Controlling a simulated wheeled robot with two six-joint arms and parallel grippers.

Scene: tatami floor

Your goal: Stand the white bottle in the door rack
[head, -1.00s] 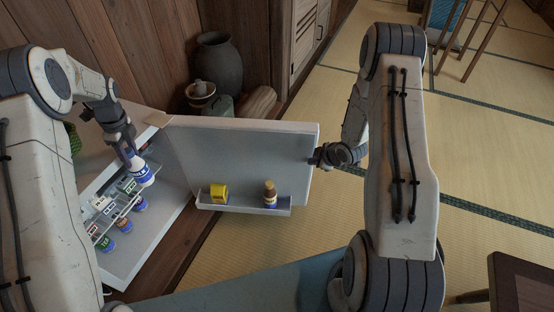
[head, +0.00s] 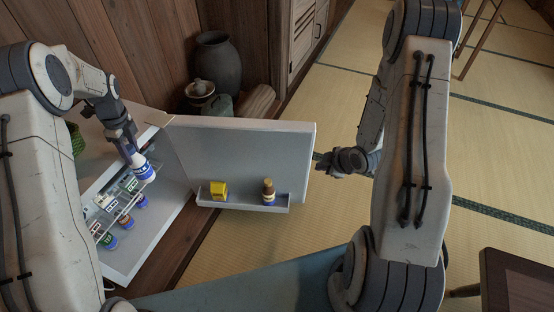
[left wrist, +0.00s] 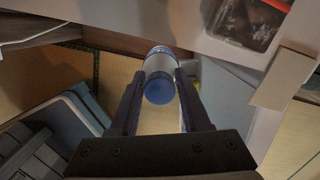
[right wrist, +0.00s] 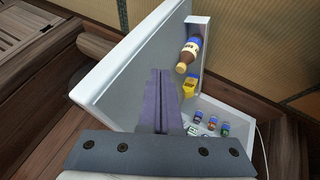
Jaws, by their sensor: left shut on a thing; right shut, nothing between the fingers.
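The white bottle (head: 143,168) with blue bands is held by my left gripper (head: 131,150), above the shelf inside the fridge (head: 168,212). In the left wrist view the bottle (left wrist: 159,68) sits between the shut fingers (left wrist: 158,85), its blue end facing the camera. The fridge door (head: 245,155) stands wide open. Its door rack (head: 241,207) holds a yellow container (head: 219,190) on the left and a brown bottle (head: 268,190) right of centre. My right gripper (head: 323,162) is shut and empty, just beyond the door's free edge. It also shows shut in the right wrist view (right wrist: 158,75).
Several bottles and jars stand on the wire shelf (head: 117,215) and below it in the fridge. A dark vase (head: 218,66) and pots stand behind the door. A dark wooden table (head: 520,285) is at the lower right. Tatami floor (head: 480,150) is clear to the right.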

